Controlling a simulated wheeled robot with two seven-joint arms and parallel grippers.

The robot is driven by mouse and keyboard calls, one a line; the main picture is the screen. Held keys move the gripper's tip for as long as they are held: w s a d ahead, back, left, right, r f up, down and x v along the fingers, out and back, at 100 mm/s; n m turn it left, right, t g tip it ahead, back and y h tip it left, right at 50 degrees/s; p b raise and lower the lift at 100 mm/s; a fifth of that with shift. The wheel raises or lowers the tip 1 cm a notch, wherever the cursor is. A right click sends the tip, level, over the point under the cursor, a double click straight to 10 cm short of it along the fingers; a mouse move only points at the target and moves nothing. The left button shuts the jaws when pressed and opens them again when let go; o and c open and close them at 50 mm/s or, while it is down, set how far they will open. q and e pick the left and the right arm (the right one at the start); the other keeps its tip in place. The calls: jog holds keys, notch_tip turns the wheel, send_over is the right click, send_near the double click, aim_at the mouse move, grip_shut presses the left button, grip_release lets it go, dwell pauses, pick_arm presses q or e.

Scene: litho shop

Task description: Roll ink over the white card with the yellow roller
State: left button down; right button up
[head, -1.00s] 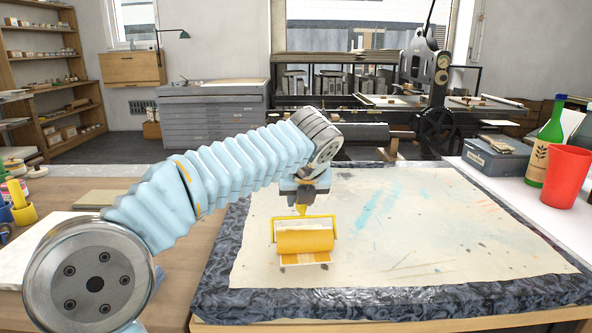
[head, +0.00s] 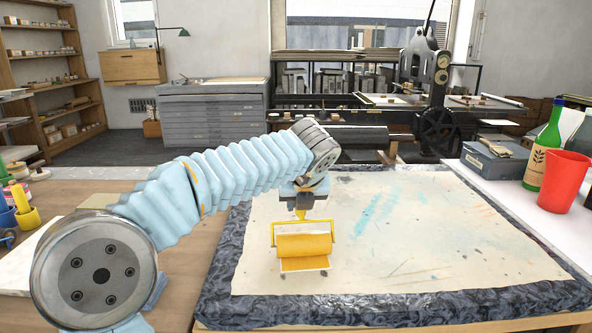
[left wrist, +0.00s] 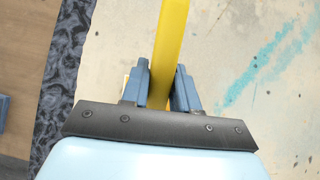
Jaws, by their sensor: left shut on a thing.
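My left gripper (head: 303,212) is shut on the upright handle of the yellow roller (head: 304,246), which hangs below it over the stained sheet. In the left wrist view the yellow handle (left wrist: 170,45) stands between the two blue fingers (left wrist: 162,88). The card (head: 304,265) shows as a small strip just below the roller drum, mostly yellow with a pale edge. The rest of it is largely hidden by the roller. Whether the drum touches the card is hard to tell. My right gripper is not in view.
The stained cream sheet (head: 430,235) lies on a dark marbled slab (head: 390,304), with free room to the right. A green bottle (head: 544,158), a red cup (head: 564,182) and a grey box (head: 493,162) stand at right. Yellow and blue pots (head: 27,216) stand at far left.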

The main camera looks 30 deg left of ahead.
pick_arm(q)
jog(key=shift+w+a, duration=0.7)
jog(key=shift+w, duration=0.25)
jog(key=shift+w+a, duration=0.7)
jog(key=shift+w, duration=0.25)
jog(key=shift+w+a, duration=0.7)
jog(key=shift+w, duration=0.25)
jog(key=shift+r, duration=1.5)
jog(key=shift+s, duration=0.1)
